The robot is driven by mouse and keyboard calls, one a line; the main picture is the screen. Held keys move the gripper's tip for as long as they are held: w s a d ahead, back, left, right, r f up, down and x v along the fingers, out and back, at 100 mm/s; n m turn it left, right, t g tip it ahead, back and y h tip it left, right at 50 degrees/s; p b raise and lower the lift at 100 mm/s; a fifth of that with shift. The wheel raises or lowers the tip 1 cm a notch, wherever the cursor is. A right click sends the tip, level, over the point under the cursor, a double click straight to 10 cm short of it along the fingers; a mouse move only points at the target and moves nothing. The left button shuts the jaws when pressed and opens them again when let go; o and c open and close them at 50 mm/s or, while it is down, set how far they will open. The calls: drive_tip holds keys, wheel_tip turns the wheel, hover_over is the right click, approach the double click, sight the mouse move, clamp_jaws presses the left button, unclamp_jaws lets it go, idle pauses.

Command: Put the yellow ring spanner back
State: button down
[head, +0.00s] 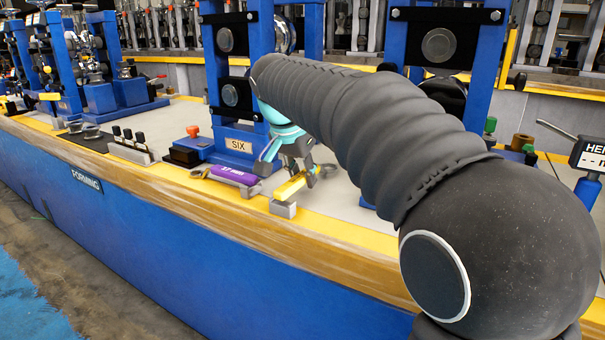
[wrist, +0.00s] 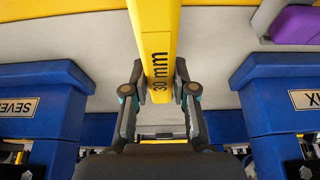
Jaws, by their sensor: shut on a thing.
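The yellow ring spanner is a flat yellow bar marked "30 mm". It shows between my fingers in the wrist view (wrist: 156,40) and at the bench's front in the head view (head: 291,188). My gripper (head: 297,170) is shut on the spanner; in the wrist view a finger (wrist: 160,88) stands on each side of it. In the head view its near end is above or on a small grey block (head: 284,209); I cannot tell whether they touch. Its ring end is mostly hidden by my gripper.
A purple spanner (head: 233,175) lies to the left, near the "SIX" stand (head: 239,145). Blue stands rise behind my gripper; the "SEVEN" stand (wrist: 30,108) is on the left in the wrist view. The bench's yellow front edge (head: 230,207) runs close by.

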drive_tip(key=shift+f+b, duration=0.35)
drive_tip(key=shift+f, duration=0.25)
drive_tip(key=shift+r, duration=0.1)
drive_tip(key=c, duration=0.9)
unclamp_jaws()
drive_tip(key=shift+o, duration=0.5)
drive_tip(key=o, duration=0.4)
drive_tip(key=shift+p+v, duration=2.3)
drive_tip(key=shift+v, duration=0.7)
